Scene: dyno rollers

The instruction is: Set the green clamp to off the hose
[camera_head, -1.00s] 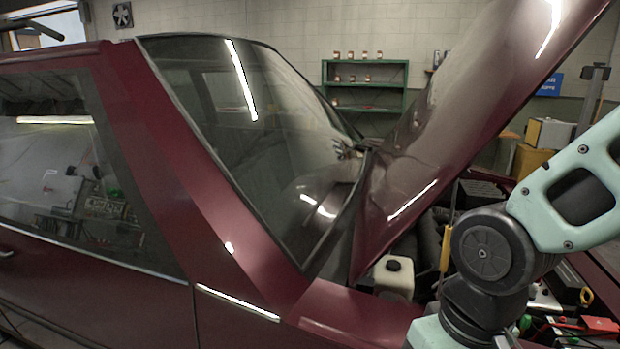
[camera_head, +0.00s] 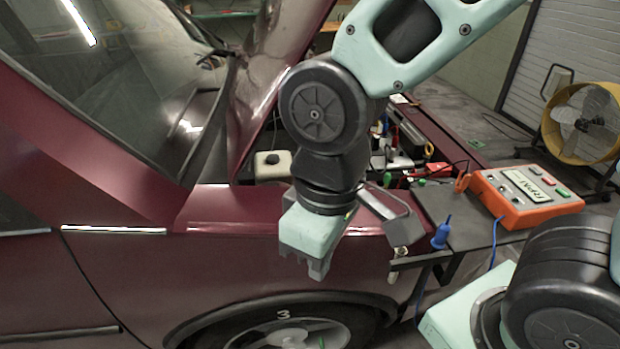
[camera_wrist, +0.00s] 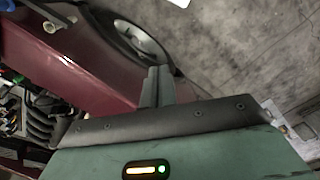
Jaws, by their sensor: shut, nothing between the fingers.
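My gripper (camera_head: 318,268) hangs over the maroon front fender in the head view, pointing down, its fingers shut and empty. In the wrist view its fingers (camera_wrist: 156,86) show close together against the car's side. Small green items (camera_head: 387,180) show in the engine bay near red and black parts. They are too small to tell whether one is the green clamp. My gripper is to their left and lower in the picture, apart from them. I cannot pick out the hose; my arm covers part of the engine bay.
An orange-and-white RPM meter (camera_head: 528,198) lies on a dark shelf (camera_head: 470,236) by the car's front, with a blue clip (camera_head: 441,232) at its edge. The raised hood (camera_head: 285,60) slopes above the bay. A yellow fan (camera_head: 583,122) stands at the right. Floor is open beyond.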

